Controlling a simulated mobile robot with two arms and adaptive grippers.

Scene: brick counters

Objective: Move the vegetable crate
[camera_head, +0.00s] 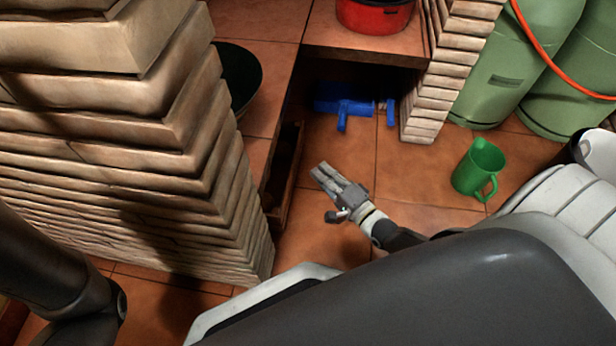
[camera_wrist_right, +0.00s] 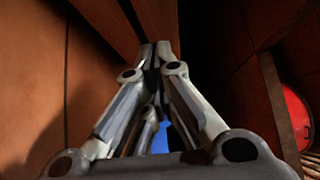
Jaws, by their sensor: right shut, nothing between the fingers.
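A wooden crate (camera_head: 289,180) stands on the tiled floor in the opening under the counter, against the brick pillar. Only its narrow side and dark inside show; the pillar and the counter hide the rest, and I cannot see what it holds. My right gripper (camera_head: 322,172) is low over the floor, just right of the crate, shut and empty. In the right wrist view the shut fingers (camera_wrist_right: 155,55) point at brown wooden boards (camera_wrist_right: 110,22), probably the crate; I cannot tell whether they touch. My left gripper is out of view.
The brick pillar (camera_head: 130,130) fills the left. A red pot (camera_head: 373,16) and a dark bowl (camera_head: 238,75) are on the counter (camera_head: 275,25). A blue object (camera_head: 343,107) lies beneath. A green watering can (camera_head: 479,170) and green gas cylinders (camera_head: 510,70) stand right. Floor between is clear.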

